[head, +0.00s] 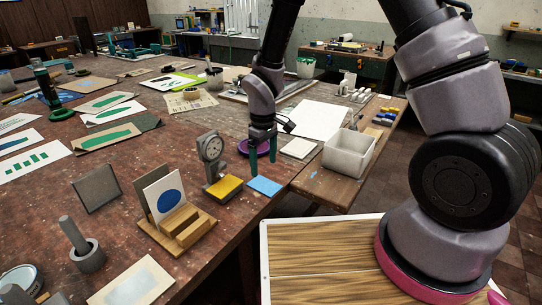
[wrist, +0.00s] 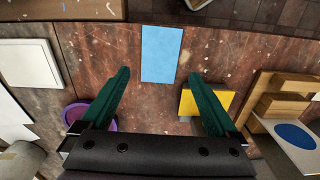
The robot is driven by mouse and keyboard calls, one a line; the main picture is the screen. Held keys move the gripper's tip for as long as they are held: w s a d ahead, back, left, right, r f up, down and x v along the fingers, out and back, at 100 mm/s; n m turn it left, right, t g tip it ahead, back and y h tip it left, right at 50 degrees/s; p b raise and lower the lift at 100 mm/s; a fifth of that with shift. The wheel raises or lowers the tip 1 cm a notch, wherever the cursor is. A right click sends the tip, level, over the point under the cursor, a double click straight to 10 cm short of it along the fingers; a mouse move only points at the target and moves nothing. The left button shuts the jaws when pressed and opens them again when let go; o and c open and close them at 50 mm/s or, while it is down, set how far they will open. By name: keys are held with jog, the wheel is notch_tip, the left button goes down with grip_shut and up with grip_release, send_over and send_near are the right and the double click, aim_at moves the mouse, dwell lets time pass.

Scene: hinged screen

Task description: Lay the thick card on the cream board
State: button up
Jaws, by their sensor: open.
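A flat blue card (head: 264,186) lies on the brown table near its edge; it also shows in the wrist view (wrist: 161,54). A yellow card (head: 224,187) lies at the foot of a grey dial gauge (head: 211,158). I cannot tell by thickness which card is the thick one. A pale cream square board (head: 298,148) lies right of my gripper; it shows at the left in the wrist view (wrist: 28,63). My gripper (head: 263,156) is open and empty, pointing down above the table. In the wrist view the blue card is ahead between its fingertips, and the yellow card (wrist: 208,102) is partly behind one finger.
A wooden stand (head: 180,222) holds upright cards, one with a blue disc. A purple round dish (head: 258,147) is behind my gripper. A white bin (head: 348,153) stands at the right. Another pale board (head: 132,283) lies at the front left. Bare table lies around the blue card.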

aim_at(264, 185)
notch_tip(264, 185, down, 7)
jog(key=shift+r, duration=0.25)
jog(key=c, duration=0.9)
jog(key=shift+r, duration=2.5)
